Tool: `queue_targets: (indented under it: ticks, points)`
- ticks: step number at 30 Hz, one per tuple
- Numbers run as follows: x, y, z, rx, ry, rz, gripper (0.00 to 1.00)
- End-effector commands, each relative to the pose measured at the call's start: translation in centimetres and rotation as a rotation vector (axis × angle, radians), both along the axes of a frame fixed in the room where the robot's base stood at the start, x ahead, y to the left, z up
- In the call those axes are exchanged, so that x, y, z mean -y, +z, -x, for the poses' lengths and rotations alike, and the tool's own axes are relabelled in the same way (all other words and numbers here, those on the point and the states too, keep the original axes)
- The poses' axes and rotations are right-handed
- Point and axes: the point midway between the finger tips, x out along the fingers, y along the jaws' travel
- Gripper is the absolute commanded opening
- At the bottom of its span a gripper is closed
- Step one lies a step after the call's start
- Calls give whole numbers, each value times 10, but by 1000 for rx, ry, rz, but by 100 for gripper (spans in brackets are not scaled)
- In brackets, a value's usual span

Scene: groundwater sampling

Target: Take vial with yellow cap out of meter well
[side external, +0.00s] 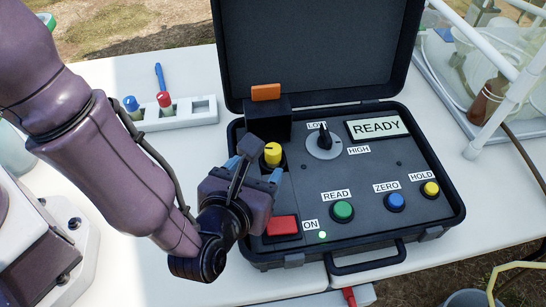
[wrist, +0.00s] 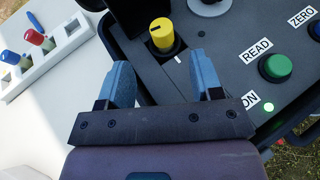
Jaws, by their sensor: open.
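The vial with the yellow cap (side external: 272,154) stands upright in the well of the meter (side external: 385,175), at the left of its panel. It also shows in the wrist view (wrist: 162,38), with the yellow cap above the panel and the rest mostly hidden in the well. My gripper (wrist: 168,72) is open and empty, its two blue fingers apart. In the wrist view the cap lies ahead of the fingertips, roughly between their lines. In the side view my gripper (side external: 262,168) is close in front of the vial.
A white rack (side external: 205,108) with a blue-capped and a red-capped vial stands on the table at the left. The black lid stands open behind the panel. A black block with an orange flap (side external: 266,92) is just behind the well. A red ON switch (side external: 282,226) is near my gripper.

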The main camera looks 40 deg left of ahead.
Motion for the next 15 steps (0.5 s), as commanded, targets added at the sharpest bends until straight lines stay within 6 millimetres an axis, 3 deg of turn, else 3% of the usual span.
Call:
queue_targets:
  ticks: [8, 15]
  points:
    - [-6, -10, -23, -1, 2, 2, 60]
    - [-13, -23, -54, -2, 4, 1, 60]
